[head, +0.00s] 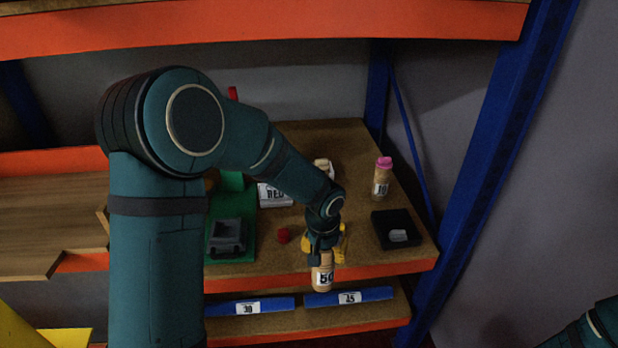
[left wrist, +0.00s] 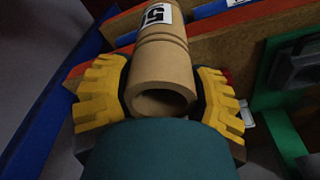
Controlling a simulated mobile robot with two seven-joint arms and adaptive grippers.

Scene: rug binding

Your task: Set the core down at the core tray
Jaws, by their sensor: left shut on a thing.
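The core is a tan hollow cylinder (head: 323,277) with a white label reading 50. My left gripper (head: 326,247) is shut on it and holds it out at the front edge of the shelf board. In the left wrist view the core (left wrist: 162,60) lies between the yellow fingers, its open end facing the camera. A black tray (head: 380,226), which looks like the core tray, sits at the front right of the board, right of the gripper. A small whitish piece, perhaps a label, shows in it. My right gripper is out of view.
A tan cylinder with a pink top (head: 383,178) stands behind the black tray. A red piece (head: 283,236) and a green fixture with a dark block (head: 227,237) are left of the gripper. A blue rack post (head: 490,150) rises at right. Two blue labelled bars (head: 348,297) lie below.

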